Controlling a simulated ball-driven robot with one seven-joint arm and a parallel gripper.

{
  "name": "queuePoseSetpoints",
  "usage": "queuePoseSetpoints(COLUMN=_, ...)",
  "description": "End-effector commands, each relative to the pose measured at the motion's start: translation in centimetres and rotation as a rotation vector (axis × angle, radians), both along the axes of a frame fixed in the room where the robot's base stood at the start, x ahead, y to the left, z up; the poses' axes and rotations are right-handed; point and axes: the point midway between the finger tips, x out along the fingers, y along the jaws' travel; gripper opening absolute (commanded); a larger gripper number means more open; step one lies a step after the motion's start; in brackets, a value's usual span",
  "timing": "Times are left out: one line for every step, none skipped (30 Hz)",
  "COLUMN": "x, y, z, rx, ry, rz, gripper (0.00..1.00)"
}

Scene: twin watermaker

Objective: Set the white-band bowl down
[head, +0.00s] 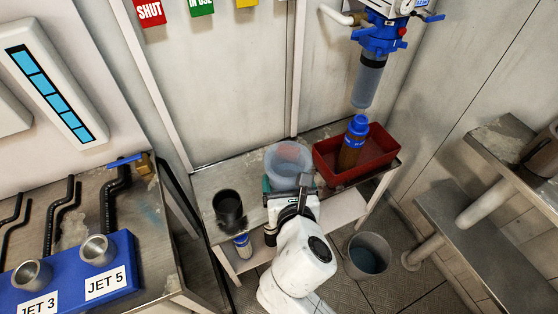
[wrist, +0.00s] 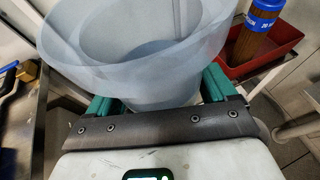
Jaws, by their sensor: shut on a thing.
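A translucent pale grey-blue bowl (head: 289,158) is at my gripper, in front of the wall panel and over the narrow bench (head: 222,178). It also fills the upper middle of the wrist view (wrist: 130,45), open side up. No clear white band shows on it. My gripper (head: 283,186) is shut on the bowl, with its teal fingers on either side of the bowl's lower part in the wrist view (wrist: 160,92). The bowl's base is hidden behind the gripper, and I cannot tell whether it touches the bench.
A red tray (head: 375,166) holding a brown filter bottle with a blue cap (head: 352,145) stands close on the right. A black cup (head: 228,207) stands left on the bench. A blue-headed filter housing (head: 370,75) hangs above the tray. A grey bucket (head: 367,255) is on the floor.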

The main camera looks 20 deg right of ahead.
Motion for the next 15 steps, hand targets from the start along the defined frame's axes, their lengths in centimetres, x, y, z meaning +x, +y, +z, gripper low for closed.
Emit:
queuePoseSetpoints(x=0.1, y=0.1, z=0.4, rx=0.003, ry=-0.003, rz=-0.005, gripper=0.33)
queuePoseSetpoints(x=0.2, y=0.0, z=0.5, rx=0.003, ry=-0.002, rz=-0.007, gripper=0.33)
queuePoseSetpoints(x=0.5, y=0.0, z=0.4, rx=0.003, ry=-0.001, rz=-0.01, gripper=0.33)
queuePoseSetpoints(x=0.8, y=-0.1, z=0.2, rx=0.004, ry=-0.001, rz=-0.011, gripper=0.33)
queuePoseSetpoints(x=1.3, y=-0.2, z=0.1, rx=0.003, ry=-0.002, rz=-0.012, gripper=0.33)
queuePoseSetpoints(x=2.0, y=-0.4, z=-0.3, rx=0.002, ry=-0.001, rz=-0.013, gripper=0.33)
queuePoseSetpoints(x=2.6, y=-0.5, z=-0.5, rx=0.003, ry=-0.002, rz=-0.014, gripper=0.33)
queuePoseSetpoints(x=3.3, y=-0.7, z=-0.9, rx=0.003, ry=-0.001, rz=-0.014, gripper=0.33)
queuePoseSetpoints(x=4.2, y=-0.8, z=-1.3, rx=0.003, ry=-0.002, rz=-0.013, gripper=0.33)
queuePoseSetpoints(x=4.8, y=-1.0, z=-1.6, rx=0.003, ry=-0.001, rz=-0.013, gripper=0.33)
queuePoseSetpoints(x=5.5, y=-1.0, z=-1.9, rx=0.002, ry=-0.002, rz=-0.012, gripper=0.33)
queuePoseSetpoints(x=6.4, y=-1.2, z=-2.3, rx=0.002, ry=-0.002, rz=-0.012, gripper=0.33)
queuePoseSetpoints(x=7.0, y=-1.4, z=-2.6, rx=0.002, ry=-0.002, rz=-0.013, gripper=0.33)
queuePoseSetpoints(x=7.7, y=-1.5, z=-2.9, rx=0.002, ry=-0.002, rz=-0.013, gripper=0.33)
queuePoseSetpoints(x=8.5, y=-1.7, z=-3.3, rx=0.002, ry=-0.002, rz=-0.013, gripper=0.33)
